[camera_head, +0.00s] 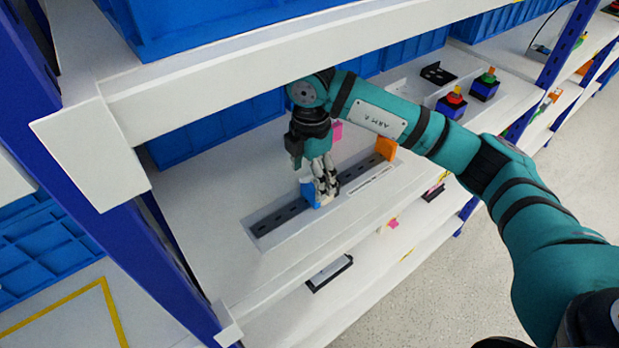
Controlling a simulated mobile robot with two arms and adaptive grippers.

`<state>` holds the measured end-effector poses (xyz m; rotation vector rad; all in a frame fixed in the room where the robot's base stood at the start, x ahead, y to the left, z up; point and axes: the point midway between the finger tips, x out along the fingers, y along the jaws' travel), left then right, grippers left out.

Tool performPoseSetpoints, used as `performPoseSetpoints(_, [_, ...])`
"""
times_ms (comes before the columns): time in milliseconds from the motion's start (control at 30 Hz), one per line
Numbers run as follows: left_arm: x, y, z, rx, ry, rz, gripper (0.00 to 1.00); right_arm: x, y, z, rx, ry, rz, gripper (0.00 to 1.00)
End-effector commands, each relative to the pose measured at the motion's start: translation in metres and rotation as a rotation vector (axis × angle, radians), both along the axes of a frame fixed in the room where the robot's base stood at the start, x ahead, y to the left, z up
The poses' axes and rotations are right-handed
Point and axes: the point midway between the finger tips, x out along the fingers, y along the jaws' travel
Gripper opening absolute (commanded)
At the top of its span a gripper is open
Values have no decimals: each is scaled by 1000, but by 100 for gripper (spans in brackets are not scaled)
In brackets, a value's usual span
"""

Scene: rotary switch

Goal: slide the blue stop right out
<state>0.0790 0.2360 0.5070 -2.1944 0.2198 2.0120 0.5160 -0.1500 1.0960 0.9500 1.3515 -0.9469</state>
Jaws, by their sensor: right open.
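The blue stop (309,191) stands on a dark slotted rail (277,218) set in a white base on the shelf. It sits near the middle of the rail. My right gripper (326,196) points down at the stop, its fingers at the stop's right side and partly covering it. The fingers look open; I cannot tell whether they touch the stop. An orange block (386,149) stands at the rail's far right end. A pink block (336,131) shows behind my right gripper. My left gripper is not in view.
A white shelf board (270,62) runs above my right arm. Blue bins (215,135) line the back. Switch boxes with red (452,103) and green (485,85) tops stand further right. A blue post (165,245) is at left. The rail's left part is clear.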

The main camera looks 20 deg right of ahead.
Motion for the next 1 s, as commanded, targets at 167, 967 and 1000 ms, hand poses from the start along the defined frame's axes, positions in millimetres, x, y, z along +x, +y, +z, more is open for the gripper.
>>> performPoseSetpoints(167, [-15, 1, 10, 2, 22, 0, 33, 0, 0, -22, -1, 3, -2, 77])
performPoseSetpoints(967, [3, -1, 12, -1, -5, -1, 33, 0, 0, -34, -1, 0, 0, 26])
performPoseSetpoints(1000, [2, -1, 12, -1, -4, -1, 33, 0, 0, -34, -1, 0, 0, 21])
